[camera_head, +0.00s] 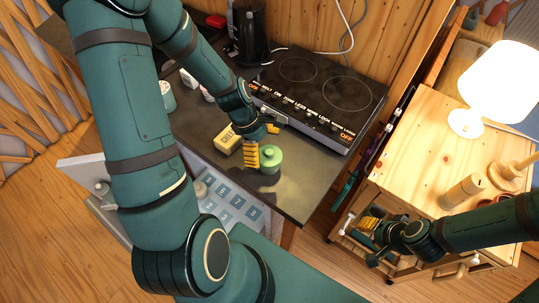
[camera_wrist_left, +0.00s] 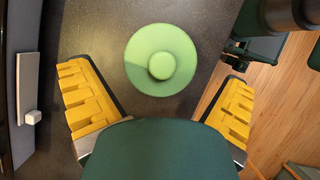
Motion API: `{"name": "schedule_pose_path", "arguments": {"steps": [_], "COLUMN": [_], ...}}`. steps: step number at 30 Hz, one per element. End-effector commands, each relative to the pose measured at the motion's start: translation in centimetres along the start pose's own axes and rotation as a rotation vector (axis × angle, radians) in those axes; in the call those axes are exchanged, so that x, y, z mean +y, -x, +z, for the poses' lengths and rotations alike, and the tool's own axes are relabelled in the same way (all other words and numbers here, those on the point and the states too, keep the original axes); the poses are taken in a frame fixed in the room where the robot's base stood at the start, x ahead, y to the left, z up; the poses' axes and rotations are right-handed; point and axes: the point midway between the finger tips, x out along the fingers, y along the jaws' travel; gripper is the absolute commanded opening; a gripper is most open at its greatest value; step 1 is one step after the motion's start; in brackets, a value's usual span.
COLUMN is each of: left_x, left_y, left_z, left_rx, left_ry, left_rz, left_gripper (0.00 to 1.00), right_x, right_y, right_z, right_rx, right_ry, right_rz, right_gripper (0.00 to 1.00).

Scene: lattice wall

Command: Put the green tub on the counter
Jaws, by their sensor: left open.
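The green tub (camera_head: 270,160), round with a knobbed lid, stands upright on the dark counter (camera_head: 310,185) near its front edge. In the left wrist view the tub (camera_wrist_left: 160,60) is seen from above, with the counter (camera_wrist_left: 105,35) around it. My left gripper (camera_head: 262,144) is open and empty. Its yellow fingers are spread wide on either side of the tub's line in the wrist view, apart from it. My right gripper (camera_head: 368,220) is beside the wooden cabinet, well away from the tub; its finger gap is unclear.
A yellow box (camera_head: 228,140) stands just left of the tub. A black cooktop (camera_head: 318,92) lies behind, and a dark kettle (camera_head: 249,32) stands at the back. The wooden cabinet (camera_head: 425,150) carries a lit lamp (camera_head: 497,85) and a wooden jar (camera_head: 463,192). The counter right of the tub is clear.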

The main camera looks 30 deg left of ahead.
Motion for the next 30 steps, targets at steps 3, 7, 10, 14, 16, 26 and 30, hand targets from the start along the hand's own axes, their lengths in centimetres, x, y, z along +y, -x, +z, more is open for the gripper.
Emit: {"name": "schedule_pose_path", "arguments": {"steps": [3, 7, 10, 14, 16, 26, 30], "left_x": [0.1, 0.1, 0.1, 0.0, 0.0, 0.0, 0.0], "left_y": [2.8, 5.2, 6.6, 7.6, 7.8, 7.9, 7.9], "left_z": [0.0, 0.1, 0.0, 0.0, 0.0, 0.0, 0.0], "left_rx": [0.002, 0.002, 0.001, 0.0, 0.0, 0.0, 0.0], "left_ry": [0.0, 0.0, 0.001, 0.001, 0.001, 0.001, 0.001], "left_rz": [0.006, 0.005, 0.004, 0.001, 0.001, 0.0, 0.0], "left_gripper": [1.0, 1.0, 1.0, 1.0, 1.0, 1.0, 1.0], "right_x": [-0.1, -0.2, -0.2, -0.3, -0.3, -0.3, -0.3], "right_y": [0.4, 0.6, 0.8, 0.8, 0.9, 0.9, 0.9], "right_z": [0.0, -0.1, -0.1, -0.1, -0.1, -0.1, -0.1], "right_rx": [0.0, 0.0, 0.0, 0.0, 0.0, 0.0, 0.0], "right_ry": [0.0, 0.0, 0.0, 0.0, 0.0, 0.0, 0.0], "right_rz": [-0.001, -0.001, -0.001, -0.002, -0.002, -0.002, -0.002], "right_gripper": [0.41, 0.41, 0.41, 0.41, 0.41, 0.41, 0.41]}}
